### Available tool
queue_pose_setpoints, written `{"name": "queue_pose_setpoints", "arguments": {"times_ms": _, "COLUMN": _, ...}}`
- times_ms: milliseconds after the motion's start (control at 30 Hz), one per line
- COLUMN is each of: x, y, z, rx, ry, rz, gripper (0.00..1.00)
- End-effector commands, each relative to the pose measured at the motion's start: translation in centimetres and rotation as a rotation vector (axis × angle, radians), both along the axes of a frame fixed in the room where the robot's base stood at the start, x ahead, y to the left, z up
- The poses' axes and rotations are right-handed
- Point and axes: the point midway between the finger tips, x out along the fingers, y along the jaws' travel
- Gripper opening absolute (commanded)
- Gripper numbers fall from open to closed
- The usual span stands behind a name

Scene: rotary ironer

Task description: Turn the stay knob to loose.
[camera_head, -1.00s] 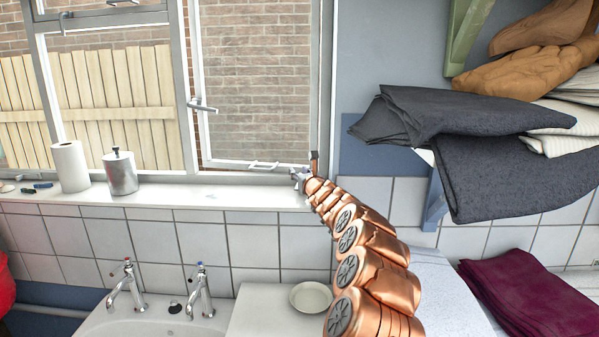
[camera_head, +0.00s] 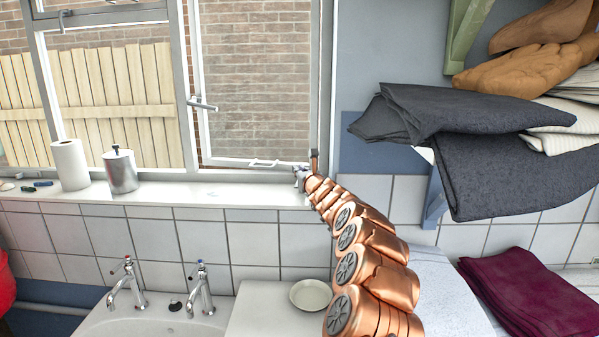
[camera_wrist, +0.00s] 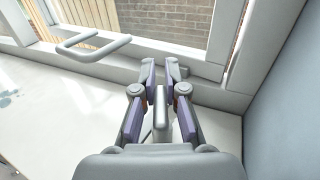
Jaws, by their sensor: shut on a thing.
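My gripper (camera_head: 301,176) is at the lower right corner of the window, just above the sill. In the wrist view its two purple-padded fingers (camera_wrist: 162,75) are closed on a small grey upright piece (camera_wrist: 160,112), which looks like the stay knob. The fingers and palm hide part of it, and its turned position cannot be read. A pale looped bar (camera_wrist: 94,46) stands out from the bottom of the window frame, left of the fingers. It also shows in the head view (camera_head: 264,163).
The white sill (camera_head: 220,202) holds a paper roll (camera_head: 70,165) and a metal canister (camera_head: 121,171) at the left. The wall is close on the right of my gripper. Dark folded cloths (camera_head: 510,150) lie on a shelf to the right. Taps and a dish (camera_head: 311,295) are below.

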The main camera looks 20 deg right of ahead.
Motion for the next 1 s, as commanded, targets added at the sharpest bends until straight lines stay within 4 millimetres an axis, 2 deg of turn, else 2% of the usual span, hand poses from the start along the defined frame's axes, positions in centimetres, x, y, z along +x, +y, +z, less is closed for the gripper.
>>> {"name": "queue_pose_setpoints", "arguments": {"times_ms": 367, "x": 0.05, "y": -0.02, "z": 0.61, "rx": -0.006, "ry": -0.009, "rz": 0.086, "gripper": 0.0}}
{"name": "queue_pose_setpoints", "arguments": {"times_ms": 900, "x": -0.03, "y": 0.29, "z": 0.19, "rx": -0.001, "ry": -0.002, "rz": 0.129, "gripper": 0.0}}
{"name": "queue_pose_setpoints", "arguments": {"times_ms": 933, "x": -0.03, "y": 0.29, "z": 0.19, "rx": -0.001, "ry": -0.002, "rz": 0.129, "gripper": 0.14}}
{"name": "queue_pose_setpoints", "arguments": {"times_ms": 1000, "x": -0.02, "y": 0.3, "z": 0.15, "rx": -0.001, "ry": -0.002, "rz": 0.129, "gripper": 0.21}}
